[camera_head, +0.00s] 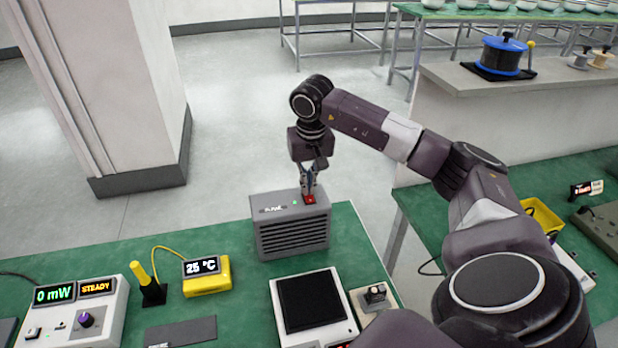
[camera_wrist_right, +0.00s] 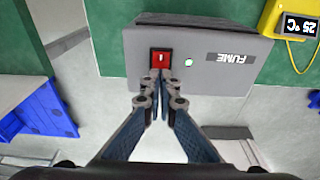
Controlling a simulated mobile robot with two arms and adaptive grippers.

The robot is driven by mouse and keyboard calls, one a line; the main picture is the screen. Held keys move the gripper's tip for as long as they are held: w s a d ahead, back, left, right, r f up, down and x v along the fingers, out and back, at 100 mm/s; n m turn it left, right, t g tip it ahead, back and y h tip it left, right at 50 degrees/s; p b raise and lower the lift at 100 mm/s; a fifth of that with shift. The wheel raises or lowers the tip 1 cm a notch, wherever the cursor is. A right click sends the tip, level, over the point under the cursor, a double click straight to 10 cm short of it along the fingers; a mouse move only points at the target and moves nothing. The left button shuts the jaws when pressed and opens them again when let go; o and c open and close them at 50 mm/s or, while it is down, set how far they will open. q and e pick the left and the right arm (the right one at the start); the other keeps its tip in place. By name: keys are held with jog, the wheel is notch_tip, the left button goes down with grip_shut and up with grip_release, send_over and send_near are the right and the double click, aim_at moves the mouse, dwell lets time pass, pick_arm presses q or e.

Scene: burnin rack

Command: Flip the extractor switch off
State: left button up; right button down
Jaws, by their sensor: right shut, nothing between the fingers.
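The extractor (camera_head: 291,236) is a grey box with a slatted front, standing at the back edge of the green table. Its top carries a "FUME" label, a small light and a red switch (camera_head: 309,199). In the right wrist view the red rocker switch (camera_wrist_right: 161,57) sits on the grey extractor top (camera_wrist_right: 215,75), beside the lit indicator (camera_wrist_right: 188,62). My right gripper (camera_head: 308,192) points down at the switch. In the right wrist view its closed fingertips (camera_wrist_right: 161,73) are empty and at the switch's edge; I cannot tell if they touch it. My left gripper is not in view.
On the table (camera_head: 232,250) are a yellow temperature display (camera_head: 206,277), a soldering-iron-like yellow tool (camera_head: 148,284), a meter box (camera_head: 74,316) and a black-topped white device (camera_head: 311,303). A pillar (camera_head: 110,90) stands behind left. A yellow bin (camera_head: 543,216) is at right.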

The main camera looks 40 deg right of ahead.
jog(key=shift+s+f, duration=0.1)
jog(key=shift+f, duration=0.25)
jog(key=shift+r, duration=0.1)
jog(key=shift+r+p, duration=0.65)
jog(key=shift+r, duration=0.15)
jog(key=shift+r+p, duration=1.9)
jog(key=shift+r, duration=0.75)
jog(key=shift+f, duration=0.1)
